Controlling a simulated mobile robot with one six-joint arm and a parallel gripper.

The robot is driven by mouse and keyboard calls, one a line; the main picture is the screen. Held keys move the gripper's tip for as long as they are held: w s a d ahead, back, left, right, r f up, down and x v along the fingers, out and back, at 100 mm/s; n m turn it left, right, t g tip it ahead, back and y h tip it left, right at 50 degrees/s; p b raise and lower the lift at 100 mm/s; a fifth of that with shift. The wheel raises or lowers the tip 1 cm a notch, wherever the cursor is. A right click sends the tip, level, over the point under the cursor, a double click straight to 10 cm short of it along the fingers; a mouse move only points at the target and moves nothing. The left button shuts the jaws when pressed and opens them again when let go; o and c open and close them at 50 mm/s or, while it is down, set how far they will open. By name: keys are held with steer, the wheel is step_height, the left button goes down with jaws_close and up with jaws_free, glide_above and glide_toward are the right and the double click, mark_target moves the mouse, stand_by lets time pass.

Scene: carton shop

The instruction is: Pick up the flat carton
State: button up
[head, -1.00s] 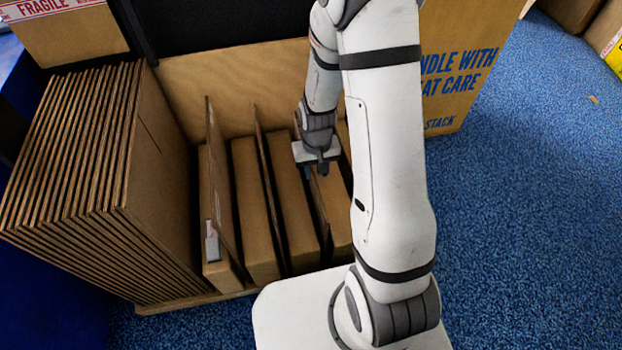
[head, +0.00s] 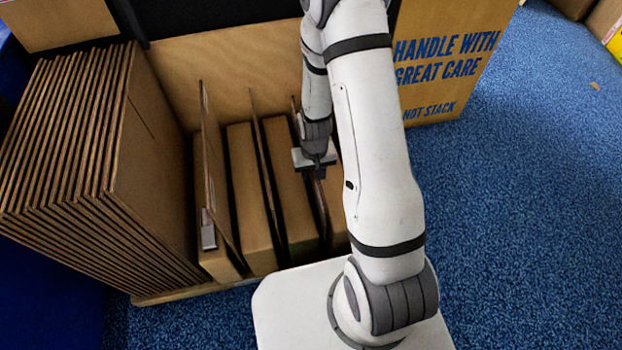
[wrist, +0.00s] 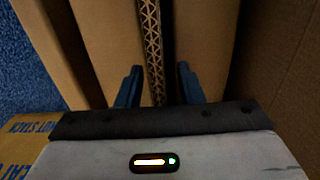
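Thin upright brown cartons stand on edge in a wooden rack (head: 245,55), between thicker brown blocks. My gripper (head: 319,172) is over the rightmost thin one in the head view, a flat carton (head: 322,208). In the wrist view the flat carton's corrugated edge (wrist: 152,45) runs between the two blue fingers of my gripper (wrist: 159,70). The fingers are apart, one on each side, with a visible gap to the edge, wider on the right. My arm hides part of the rack's right end.
A tight stack of upright flat cartons (head: 95,160) fills the rack's left side. Another thin carton (head: 267,175) stands left of my gripper. A large box with blue print (head: 445,60) is at the back right.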

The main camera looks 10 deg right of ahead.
steer(key=shift+c, duration=0.3)
jaws_close()
steer(key=shift+r, duration=0.15)
stand_by(0.3)
step_height(320, 180, up, 57)
steer(key=p, duration=3.3)
steer(key=shift+f, duration=0.2)
